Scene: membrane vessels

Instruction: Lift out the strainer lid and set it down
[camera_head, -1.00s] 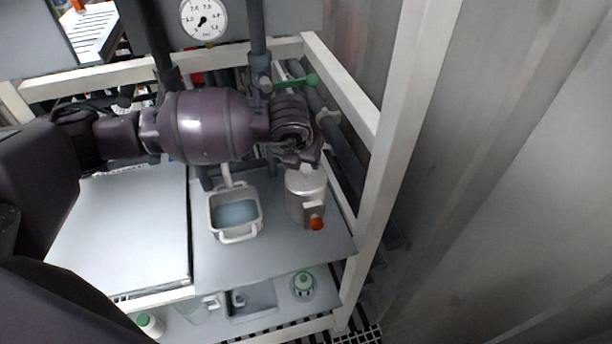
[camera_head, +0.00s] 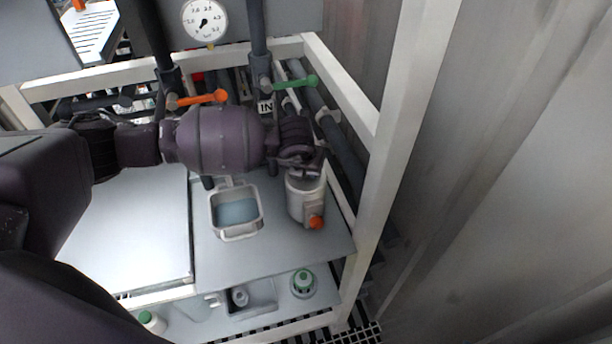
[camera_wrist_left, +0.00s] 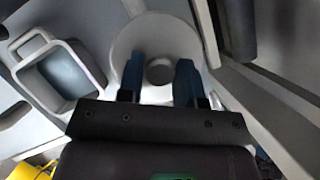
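The strainer (camera_head: 306,206) is a pale grey cylinder with an orange plug low on its front, standing on the grey shelf. My left gripper (camera_wrist_left: 160,64) is right above its top; the gripper and wrist partly hide that top in the head view. In the left wrist view the round pale lid (camera_wrist_left: 185,38) fills the top middle, with a round grey knob (camera_wrist_left: 160,72) at its centre. The two blue fingers are apart, one on each side of the knob, with visible gaps. My right gripper is not in view.
A white tray (camera_head: 258,229) with bluish liquid stands just left of the strainer. Orange (camera_head: 203,98) and green (camera_head: 296,83) valve handles sit on the pipes behind. A white frame post (camera_head: 385,190) stands close on the right. Some bare shelf (camera_head: 285,252) lies in front.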

